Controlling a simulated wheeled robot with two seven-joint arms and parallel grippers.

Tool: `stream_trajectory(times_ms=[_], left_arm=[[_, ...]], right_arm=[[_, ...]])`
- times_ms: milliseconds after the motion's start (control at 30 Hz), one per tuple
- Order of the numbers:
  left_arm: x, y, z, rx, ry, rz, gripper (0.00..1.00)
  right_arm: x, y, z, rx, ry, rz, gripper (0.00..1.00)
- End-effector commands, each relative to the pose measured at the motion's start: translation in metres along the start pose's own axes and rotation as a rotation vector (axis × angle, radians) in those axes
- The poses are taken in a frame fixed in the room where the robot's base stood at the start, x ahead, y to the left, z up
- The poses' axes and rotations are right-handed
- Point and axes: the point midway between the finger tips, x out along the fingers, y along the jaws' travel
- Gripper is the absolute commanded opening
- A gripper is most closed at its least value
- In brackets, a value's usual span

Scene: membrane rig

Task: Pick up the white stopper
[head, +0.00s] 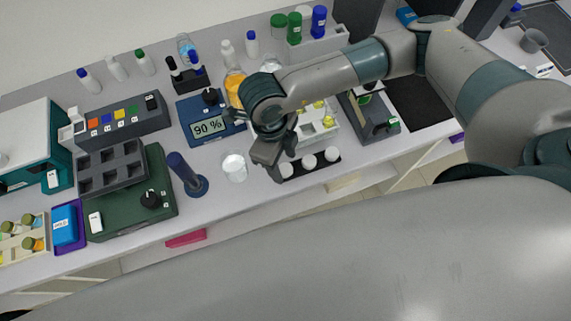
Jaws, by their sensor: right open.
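Several white round pieces that look like stoppers stand in a row on a black strip (297,174) at the bench's front edge. They are the left white stopper (287,170), the middle white stopper (309,162) and the right white stopper (332,154). My right gripper (274,164) reaches in from the right and points down beside the left stopper, partly covering the strip's left end. It is open, and I see nothing held in it. Whether it touches the left stopper cannot be told. My left gripper is out of view.
A glass beaker with white contents (234,168) stands just left of the gripper. A blue device reading 90 % (208,126) and an orange-filled flask (234,88) are behind. A white rack (318,130) stands behind the stoppers. A dark blue post (187,172) stands further left.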

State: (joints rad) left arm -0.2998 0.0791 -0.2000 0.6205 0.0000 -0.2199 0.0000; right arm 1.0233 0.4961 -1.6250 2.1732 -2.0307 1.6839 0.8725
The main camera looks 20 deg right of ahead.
Motion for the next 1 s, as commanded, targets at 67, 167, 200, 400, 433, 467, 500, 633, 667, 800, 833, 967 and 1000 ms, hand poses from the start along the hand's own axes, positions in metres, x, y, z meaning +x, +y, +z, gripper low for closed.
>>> stream_trajectory(times_ms=[67,167,200,400,433,467,500,633,667,800,833,967,1000], left_arm=[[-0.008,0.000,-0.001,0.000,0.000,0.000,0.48],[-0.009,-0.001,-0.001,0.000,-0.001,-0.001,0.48],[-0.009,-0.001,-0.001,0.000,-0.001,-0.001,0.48],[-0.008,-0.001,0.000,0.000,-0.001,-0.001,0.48],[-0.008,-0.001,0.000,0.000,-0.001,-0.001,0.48],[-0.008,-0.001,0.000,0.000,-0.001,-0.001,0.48],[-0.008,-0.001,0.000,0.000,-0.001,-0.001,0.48],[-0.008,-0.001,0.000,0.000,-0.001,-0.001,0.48],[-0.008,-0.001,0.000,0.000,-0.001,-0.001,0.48],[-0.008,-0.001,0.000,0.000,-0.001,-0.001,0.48],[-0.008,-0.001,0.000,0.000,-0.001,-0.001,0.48],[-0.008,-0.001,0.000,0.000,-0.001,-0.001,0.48],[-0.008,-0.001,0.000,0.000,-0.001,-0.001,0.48]], right_arm=[[0.007,-0.001,-0.001,0.003,0.003,0.000,0.50],[0.015,-0.001,-0.001,0.003,0.003,-0.001,0.50],[0.016,-0.001,-0.001,0.002,0.002,-0.001,0.50],[0.017,-0.001,-0.001,0.002,0.001,-0.001,0.50],[0.017,-0.001,-0.001,0.002,0.001,-0.001,0.50],[0.017,-0.001,-0.001,0.002,0.001,-0.001,0.50],[0.017,-0.001,-0.001,0.002,0.001,-0.001,0.50],[0.017,-0.001,-0.001,0.002,0.001,-0.001,0.50],[0.017,-0.001,-0.001,0.002,0.001,-0.001,0.50],[0.017,-0.001,-0.001,0.002,0.001,-0.001,0.16],[0.017,-0.001,-0.001,0.002,0.001,-0.001,0.11],[0.017,-0.001,-0.001,0.002,0.001,-0.001,0.11],[0.017,-0.001,-0.001,0.002,0.001,-0.001,0.11]])
